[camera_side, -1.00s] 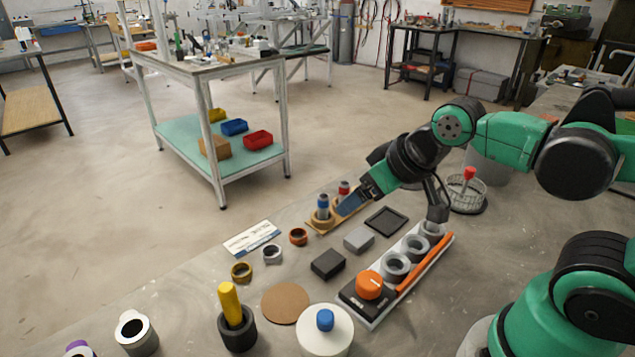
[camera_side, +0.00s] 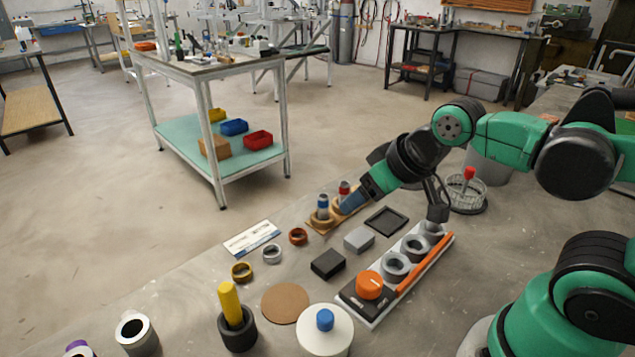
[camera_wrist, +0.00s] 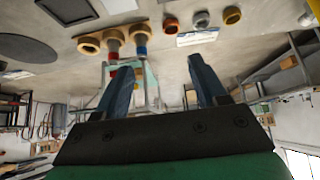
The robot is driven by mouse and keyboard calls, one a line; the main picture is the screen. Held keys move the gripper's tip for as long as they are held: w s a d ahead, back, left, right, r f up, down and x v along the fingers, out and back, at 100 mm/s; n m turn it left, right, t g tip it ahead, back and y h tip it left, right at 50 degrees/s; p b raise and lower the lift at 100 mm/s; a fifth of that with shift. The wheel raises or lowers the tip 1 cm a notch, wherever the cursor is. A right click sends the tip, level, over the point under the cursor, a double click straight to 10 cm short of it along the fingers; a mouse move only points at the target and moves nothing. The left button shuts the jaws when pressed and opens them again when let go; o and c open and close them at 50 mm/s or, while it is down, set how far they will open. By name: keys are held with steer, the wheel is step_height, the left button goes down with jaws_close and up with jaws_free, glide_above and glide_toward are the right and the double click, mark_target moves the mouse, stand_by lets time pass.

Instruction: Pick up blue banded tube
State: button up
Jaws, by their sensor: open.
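The blue banded tube (camera_side: 323,207) stands upright in a tan ring on a wooden board, with a blue band near its top. It shows in the wrist view as a pale tube with a blue end (camera_wrist: 141,49). A red-topped tube (camera_side: 344,189) stands behind it on the same board. My gripper (camera_side: 346,206) has blue fingers and hangs just right of the blue banded tube in the side view, partly hiding the board. In the wrist view my gripper (camera_wrist: 160,66) has its fingers spread, with nothing held between them. The blue banded tube lies beyond the fingertips.
Loose rings, including an orange ring (camera_side: 298,236), lie left of the board. A grey block (camera_side: 359,239), a black block (camera_side: 328,264) and a black tray (camera_side: 386,221) lie in front. A white rack (camera_side: 372,318) with grey rings stands nearer my arm.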

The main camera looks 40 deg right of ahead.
steer(key=shift+w, duration=0.1)
steer(key=n+g+y, duration=0.1)
steer(key=n+g, duration=0.2)
steer(key=n, duration=0.1)
glide_toward(327, 196)
steer(key=s+a, duration=0.2)
steer(key=a, duration=0.1)
steer(key=w+d+f+n, duration=0.1)
steer(key=w+d+f+n+y, duration=0.1)
steer(key=f+n, duration=0.1)
steer(key=w+f+n, duration=0.1)
steer(key=w+f, duration=0.1)
steer(key=shift+w+d+g+y, duration=0.1)
steer(key=shift+d+g+y, duration=0.3)
steer(key=shift+w+d+f+n, duration=0.15)
steer(key=shift+w+f+n, duration=0.1)
steer(key=shift+f+n, duration=0.25)
steer(key=shift+x, duration=2.65)
steer(key=shift+s, duration=0.1)
jaws_close()
